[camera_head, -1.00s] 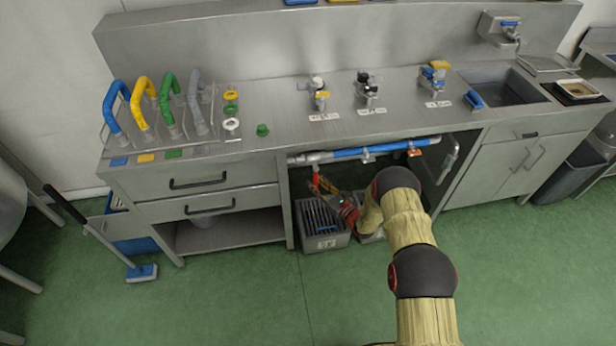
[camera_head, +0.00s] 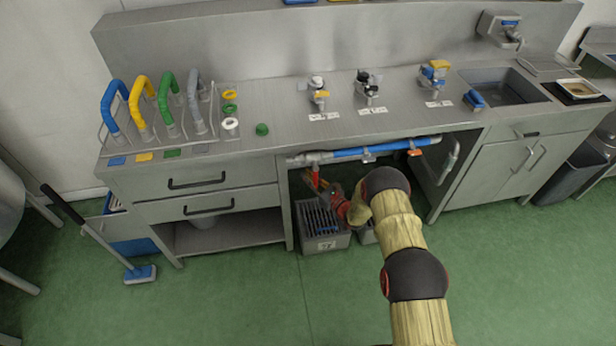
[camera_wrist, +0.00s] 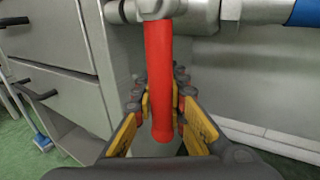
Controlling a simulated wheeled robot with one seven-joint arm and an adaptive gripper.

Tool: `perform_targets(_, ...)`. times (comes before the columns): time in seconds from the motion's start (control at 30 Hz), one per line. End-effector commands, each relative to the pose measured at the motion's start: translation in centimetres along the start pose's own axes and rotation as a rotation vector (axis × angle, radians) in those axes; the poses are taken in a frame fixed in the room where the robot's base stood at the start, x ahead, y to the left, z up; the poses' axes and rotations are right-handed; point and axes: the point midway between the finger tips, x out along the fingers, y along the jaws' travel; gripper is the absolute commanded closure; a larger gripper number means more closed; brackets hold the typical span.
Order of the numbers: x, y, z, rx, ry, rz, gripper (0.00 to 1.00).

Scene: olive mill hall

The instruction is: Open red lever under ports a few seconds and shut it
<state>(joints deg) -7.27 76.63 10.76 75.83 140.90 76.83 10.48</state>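The red lever (camera_head: 315,175) hangs straight down from the left end of the pipe under the counter. In the wrist view the red lever (camera_wrist: 159,80) is large, its upper end at a grey valve body (camera_wrist: 165,8). My gripper (camera_head: 327,190) is under the counter at the lever. In the wrist view my gripper (camera_wrist: 161,100) is open, with yellow-padded fingers on both sides of the lever and gaps visible beside it. Contact with the lever is not clear. The ports with taps (camera_head: 318,95) stand on the counter above.
A blue pipe section (camera_head: 365,152) with an orange handle (camera_head: 414,152) runs to the right. A grey slotted crate (camera_head: 322,242) stands on the floor below my gripper. Drawers (camera_head: 210,180) are close on the left. Green floor in front is free.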

Motion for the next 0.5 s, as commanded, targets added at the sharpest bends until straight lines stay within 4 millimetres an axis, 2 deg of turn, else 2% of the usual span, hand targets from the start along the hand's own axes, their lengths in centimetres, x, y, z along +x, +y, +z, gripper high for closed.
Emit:
perform_targets(0.2, -0.02, 0.09, -0.04, 0.000, 0.000, 0.002, 1.00)
perform_targets(0.5, -0.04, 0.19, -0.10, 0.001, 0.001, 0.003, 1.00)
